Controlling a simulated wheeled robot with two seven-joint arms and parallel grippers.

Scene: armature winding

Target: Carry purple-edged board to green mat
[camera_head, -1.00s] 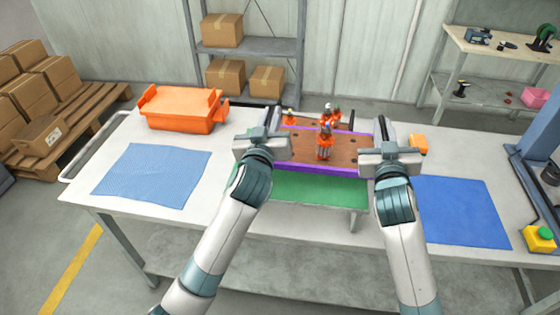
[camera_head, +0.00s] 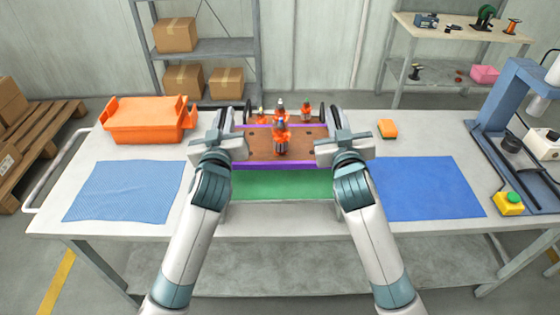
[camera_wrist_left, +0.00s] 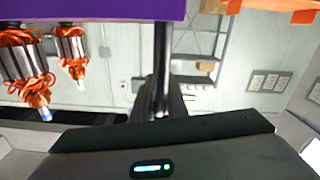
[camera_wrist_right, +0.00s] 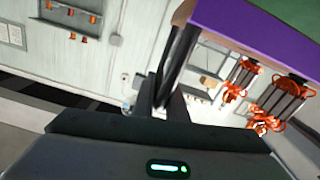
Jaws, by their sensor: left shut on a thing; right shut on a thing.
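The purple-edged board (camera_head: 256,149) has a brown top and is held level between my two grippers, over the back part of the green mat (camera_head: 282,186). The gap between board and mat is hard to judge. Several orange-wound armatures (camera_head: 281,140) stand upright on the board. My left gripper (camera_head: 231,140) is shut on the board's left end, and my right gripper (camera_head: 326,143) on its right end. The purple edge also shows at the top of the left wrist view (camera_wrist_left: 90,10) and in the right wrist view (camera_wrist_right: 250,40). The fingertips are partly hidden.
An orange bin (camera_head: 148,121) stands at the back left of the table. A light blue mat (camera_head: 125,190) lies left and a darker blue mat (camera_head: 430,187) right; both are bare. A small orange block (camera_head: 387,128) and a blue press (camera_head: 520,95) are to the right.

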